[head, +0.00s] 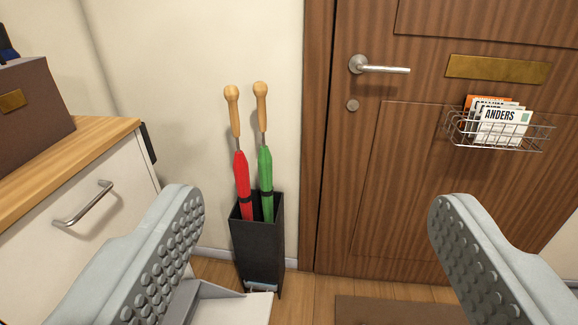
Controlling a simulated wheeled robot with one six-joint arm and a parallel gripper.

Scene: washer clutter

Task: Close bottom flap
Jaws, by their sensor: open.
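I see nothing in the head view that I can clearly identify as the bottom flap. My gripper (318,212) is open and empty, with its two grey studded fingers wide apart at the left and right. A pale flat piece (232,308) shows at the bottom edge beside the left finger. I cannot tell whether it is a flap or part of my own body. A white cabinet front (85,235) with a metal bar handle (83,203) stands at the left. Its lower part is hidden behind the left finger.
A black stand (258,240) holds a red umbrella (242,185) and a green umbrella (265,180). A wooden door (400,200) has a lever handle (380,67) and a wire mail basket (500,132). A brown case (30,105) sits on the wooden top (95,140). A mat (395,310) lies below.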

